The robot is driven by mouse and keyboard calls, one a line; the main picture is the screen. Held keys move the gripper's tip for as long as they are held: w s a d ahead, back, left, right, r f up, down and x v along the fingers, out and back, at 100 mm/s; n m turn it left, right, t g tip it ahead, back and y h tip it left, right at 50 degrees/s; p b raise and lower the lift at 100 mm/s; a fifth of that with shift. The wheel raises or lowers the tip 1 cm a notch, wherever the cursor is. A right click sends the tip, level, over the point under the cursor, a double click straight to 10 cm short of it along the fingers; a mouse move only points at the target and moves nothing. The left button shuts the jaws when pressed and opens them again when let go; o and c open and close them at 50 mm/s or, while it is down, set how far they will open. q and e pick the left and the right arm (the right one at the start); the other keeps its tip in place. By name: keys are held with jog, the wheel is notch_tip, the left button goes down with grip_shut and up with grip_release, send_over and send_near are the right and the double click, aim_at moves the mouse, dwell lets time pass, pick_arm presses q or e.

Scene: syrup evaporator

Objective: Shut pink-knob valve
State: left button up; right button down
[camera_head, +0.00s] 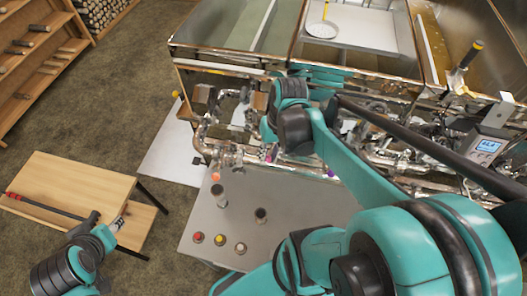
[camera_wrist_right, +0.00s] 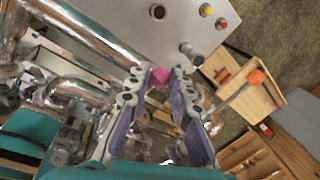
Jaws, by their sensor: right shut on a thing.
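The pink knob (camera_wrist_right: 160,76) sits between the two fingertips of my right gripper (camera_wrist_right: 161,80) in the right wrist view. The purple-grey fingers close on it from both sides, beside shiny metal pipes. In the head view my right arm covers most of that part of the pipework, and the lever and its angle are hidden. A small pinkish-purple knob (camera_head: 243,172) shows at the pipes' front edge. My left gripper (camera_head: 116,224) is at the lower left by the wooden table, far from the valves; its finger opening is unclear.
An orange knob on a rod (camera_wrist_right: 256,77) stands close by in the right wrist view. A red-handled tool (camera_head: 45,206) lies on the wooden table (camera_head: 80,185). Open floor is at the left.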

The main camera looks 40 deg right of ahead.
pick_arm(q)
jog(key=shift+s+d, duration=0.2)
jog(key=shift+s, duration=0.1)
pick_arm(e)
jog(key=shift+s+d+n, duration=0.45)
jog(key=shift+s+n, duration=0.05)
jog(key=shift+n, duration=0.2)
jog(key=c, duration=1.4)
grip_release()
pick_arm(q)
jog(key=shift+d, duration=0.1)
pick_arm(e)
jog(key=shift+o, duration=0.2)
jog(key=shift+d, duration=0.1)
jog(key=shift+r, duration=0.1)
notch_tip(320, 180, up, 12)
jog(key=d, duration=0.2)
jog(key=shift+s, duration=0.35)
